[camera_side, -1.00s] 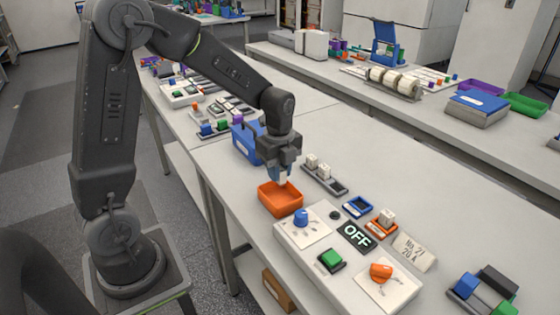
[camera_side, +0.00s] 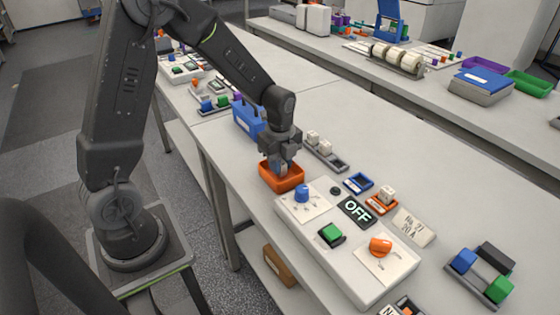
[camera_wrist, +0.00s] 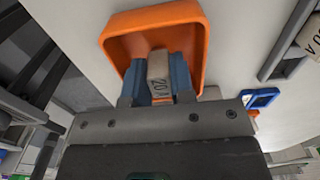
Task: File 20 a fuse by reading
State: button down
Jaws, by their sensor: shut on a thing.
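My gripper (camera_side: 281,165) is shut on a whitish fuse (camera_wrist: 158,70) marked "20 A", held between its blue fingers in the wrist view. The fuse is at the mouth of an orange tray (camera_side: 268,181), which also shows in the wrist view (camera_wrist: 200,45). Whether the fuse touches the tray floor I cannot tell. A small blue holder (camera_side: 358,183) looks empty. An orange holder (camera_side: 376,206) has a white block (camera_side: 387,193) in it.
A grey rack (camera_side: 338,162) with white blocks stands just behind the tray. A panel in front has a blue knob (camera_side: 302,193), an OFF display (camera_side: 356,211), a green button (camera_side: 331,234) and an orange knob (camera_side: 380,245). A blue bin (camera_side: 246,121) stands left of my gripper.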

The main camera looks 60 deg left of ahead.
jog(key=shift+f, duration=0.25)
jog(key=c, duration=0.9)
grip_release()
notch_tip(320, 180, up, 13)
jog(key=s+d+r+n+t, duration=0.2)
jog(key=s+d+r+n, duration=0.1)
jog(key=s+n, duration=0.5)
jog(key=s+d+r+n+t, duration=0.3)
jog(key=s+d+n, duration=0.1)
jog(key=s+n, duration=0.4)
jog(key=shift+s+d+r+n+t, duration=0.3)
jog(key=shift+d+n, duration=0.1)
jog(key=shift+n, duration=0.6)
